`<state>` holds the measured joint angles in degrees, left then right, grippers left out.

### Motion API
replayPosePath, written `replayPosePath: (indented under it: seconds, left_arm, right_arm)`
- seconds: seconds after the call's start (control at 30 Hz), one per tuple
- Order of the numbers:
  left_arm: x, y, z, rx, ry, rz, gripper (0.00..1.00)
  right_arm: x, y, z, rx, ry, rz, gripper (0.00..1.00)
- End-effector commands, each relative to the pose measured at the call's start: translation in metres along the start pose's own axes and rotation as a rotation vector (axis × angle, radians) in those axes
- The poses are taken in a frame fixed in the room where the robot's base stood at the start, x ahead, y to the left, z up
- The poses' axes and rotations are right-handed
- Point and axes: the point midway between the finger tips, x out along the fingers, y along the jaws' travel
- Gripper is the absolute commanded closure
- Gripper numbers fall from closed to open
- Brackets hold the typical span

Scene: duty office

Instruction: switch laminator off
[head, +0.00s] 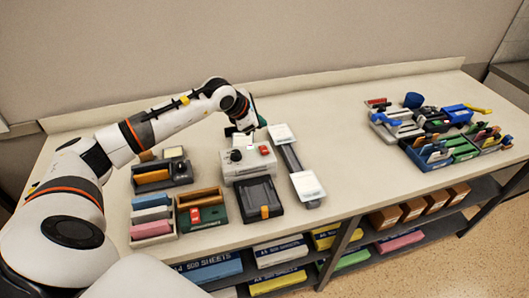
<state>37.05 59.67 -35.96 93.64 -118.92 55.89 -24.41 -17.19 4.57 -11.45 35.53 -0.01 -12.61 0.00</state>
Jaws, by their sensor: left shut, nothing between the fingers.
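A white box-shaped machine (247,169), which looks like the laminator, stands on the bench left of centre. It has a dark knob on top at the left and a small red part at the right. A dark tray with an orange piece (258,200) sits against its front. My left gripper (252,133) is shut and empty, pointing down at the machine's top near its back. I cannot tell whether the fingertips touch it. The switch's position is too small to read. My right gripper is out of view.
A long grey-and-white device (291,160) stands close on the right. Trays with coloured blocks (152,218) and a green-and-red item (201,211) are on the left. Stationery organisers (440,150) fill the right end. The bench between is clear.

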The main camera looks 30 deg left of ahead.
Motion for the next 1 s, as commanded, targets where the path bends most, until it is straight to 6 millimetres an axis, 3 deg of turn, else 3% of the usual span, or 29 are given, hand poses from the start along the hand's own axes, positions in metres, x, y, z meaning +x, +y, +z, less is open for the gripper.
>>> replayPosePath:
  seconds: [0.33,0.5,1.0]
  left_arm:
    - [0.036,0.026,0.026,-0.001,-0.001,0.004,1.0]
    - [0.051,0.036,0.036,0.0,0.001,0.001,1.0]
    - [0.052,0.038,0.037,0.0,0.001,0.0,1.0]
  right_arm:
    - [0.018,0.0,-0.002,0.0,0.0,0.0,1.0]
    - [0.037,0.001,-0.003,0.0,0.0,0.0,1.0]
    - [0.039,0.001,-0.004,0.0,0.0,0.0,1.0]
